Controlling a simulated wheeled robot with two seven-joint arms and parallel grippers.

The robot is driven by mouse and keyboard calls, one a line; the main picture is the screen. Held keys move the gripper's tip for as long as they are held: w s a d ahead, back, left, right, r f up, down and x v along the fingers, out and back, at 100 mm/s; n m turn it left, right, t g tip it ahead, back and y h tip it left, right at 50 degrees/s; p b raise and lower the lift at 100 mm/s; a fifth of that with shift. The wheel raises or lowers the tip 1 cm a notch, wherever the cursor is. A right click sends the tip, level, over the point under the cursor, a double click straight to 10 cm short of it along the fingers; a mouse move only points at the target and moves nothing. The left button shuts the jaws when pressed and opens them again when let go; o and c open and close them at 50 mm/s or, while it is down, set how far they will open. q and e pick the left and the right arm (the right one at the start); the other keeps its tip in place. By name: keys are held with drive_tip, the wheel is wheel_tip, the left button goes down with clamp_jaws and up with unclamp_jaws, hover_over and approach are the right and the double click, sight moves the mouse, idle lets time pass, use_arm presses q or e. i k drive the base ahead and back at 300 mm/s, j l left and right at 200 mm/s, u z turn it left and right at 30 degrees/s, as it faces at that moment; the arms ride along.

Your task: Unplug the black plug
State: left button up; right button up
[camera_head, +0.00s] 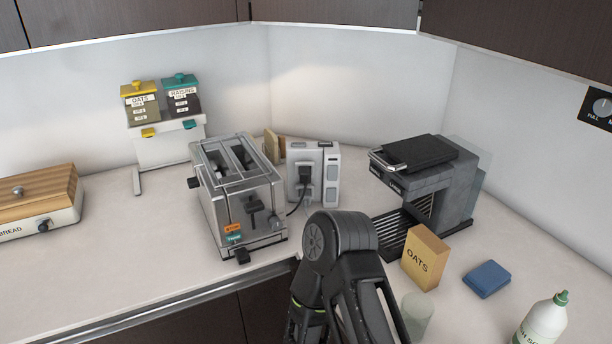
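The black plug (305,174) sits in the front face of a white socket box (331,178) at the back corner of the counter. A dark cord hangs from the plug and curves down toward the silver toaster (237,190) on its left. One of my black arms rises from the bottom centre, and its bent joint stands in front of and below the socket box, apart from the plug in the picture. I cannot tell for sure which arm it is. No gripper fingers show in this view.
A coffee machine (432,180) stands right of the socket box. An oats box (425,257), a blue sponge or cloth (487,279), a clear glass (416,315) and a soap bottle (543,322) are at the right. Dispensers (165,130) and a bread box (38,203) are at the left.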

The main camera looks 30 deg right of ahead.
sight(305, 172)
drive_tip(key=i+j, duration=0.15)
drive_tip(key=j, duration=0.2)
drive_tip(key=i+j, duration=0.35)
drive_tip(key=j, duration=0.3)
drive_tip(key=i+j, duration=0.15)
drive_tip(key=j, duration=0.15)
drive_tip(key=i+j+z, duration=0.1)
drive_tip(key=z, duration=0.15)
drive_tip(key=j+z, duration=0.1)
drive_tip(key=z, duration=2.6)
